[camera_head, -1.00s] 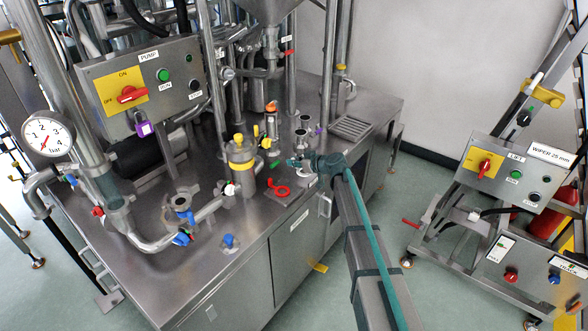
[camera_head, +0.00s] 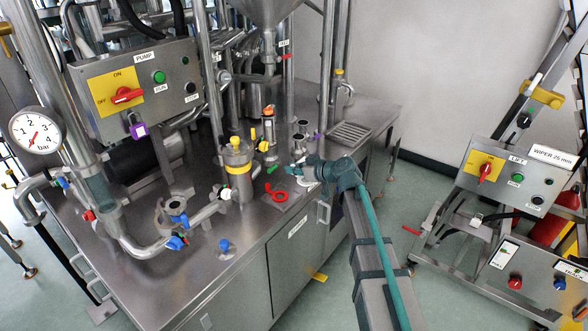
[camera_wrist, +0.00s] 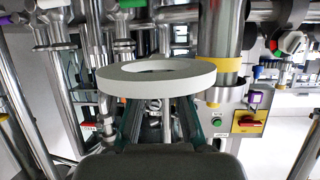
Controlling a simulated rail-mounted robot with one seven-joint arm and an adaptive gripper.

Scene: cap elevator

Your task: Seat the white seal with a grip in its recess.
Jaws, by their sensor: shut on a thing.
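The white seal (camera_wrist: 157,84) is a flat pale ring in the wrist view. My gripper (camera_wrist: 160,112) is shut on its near side, with the ring projecting beyond the dark green fingers. No separate grip shows on the ring; the held part is partly hidden. In the head view my gripper (camera_head: 299,172) is above the right part of the steel bench, right of the yellow-banded canister. A pale bit of the seal (camera_head: 307,185) seems to show just below the fingers there. I cannot make out which opening is the recess.
The steel bench (camera_head: 255,240) carries a yellow-banded canister (camera_head: 238,182), a red ring-shaped part (camera_head: 279,196), an open clamped pipe end (camera_head: 176,206) and a blue knob (camera_head: 224,245). Uprights and a hopper (camera_head: 266,10) stand behind. The bench's front left corner is fairly clear.

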